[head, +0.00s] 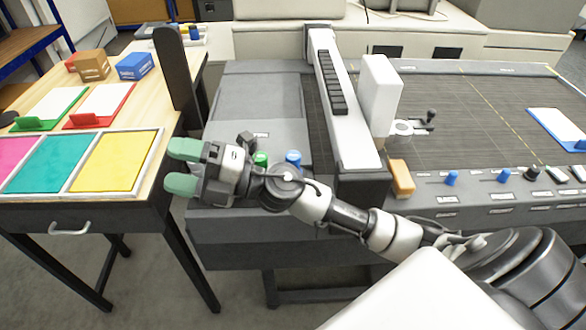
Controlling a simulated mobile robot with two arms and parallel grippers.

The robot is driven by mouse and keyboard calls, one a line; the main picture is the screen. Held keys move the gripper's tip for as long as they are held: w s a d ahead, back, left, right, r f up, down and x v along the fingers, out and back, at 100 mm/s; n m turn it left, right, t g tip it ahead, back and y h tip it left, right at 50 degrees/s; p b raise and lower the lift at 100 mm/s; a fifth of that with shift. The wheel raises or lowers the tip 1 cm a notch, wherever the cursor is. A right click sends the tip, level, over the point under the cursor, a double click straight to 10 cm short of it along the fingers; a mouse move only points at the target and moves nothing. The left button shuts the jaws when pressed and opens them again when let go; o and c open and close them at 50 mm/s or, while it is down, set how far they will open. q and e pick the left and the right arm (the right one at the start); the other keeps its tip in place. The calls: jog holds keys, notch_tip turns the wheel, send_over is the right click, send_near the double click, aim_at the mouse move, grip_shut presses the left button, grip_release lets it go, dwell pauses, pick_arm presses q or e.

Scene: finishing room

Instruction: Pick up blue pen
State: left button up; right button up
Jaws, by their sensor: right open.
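My right gripper (183,168) reaches in from the right and hangs above the gap between the wooden table and the grey machine. Its two green-tipped fingers are apart with nothing between them, pointing left toward the table's front right corner. I cannot make out a blue pen for certain. A small blue item (194,33) stands at the far end of the table, too small to identify. My left gripper is not in view.
The wooden table (131,110) holds a framed tray of pink, teal and yellow panels (115,163), green and red clipboards, a brown box (92,65) and a blue box (136,66). A dark upright post (176,80) stands at its right edge. The grey machine (262,88) fills the middle.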

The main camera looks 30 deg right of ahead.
notch_tip(320, 180, down, 4)
jog(key=n+g+h, duration=0.3)
jog(key=n+g, duration=0.5)
jog(key=g+h, duration=0.2)
jog(key=h, duration=1.3)
send_over(293, 155)
jog(key=shift+s+f, duration=0.2)
jog(key=shift+f, duration=1.05)
jog(key=shift+h, duration=0.3)
jog(key=f, duration=0.1)
jog(key=f+p, duration=0.1)
jog(key=f, duration=0.2)
jog(key=shift+w+f+p, duration=0.25)
jog(key=shift+p, duration=0.05)
jog(key=shift+f, duration=0.25)
notch_tip(293, 155, down, 5)
jog(key=p, duration=0.3)
jog(key=shift+f, duration=0.25)
jog(key=c, duration=1)
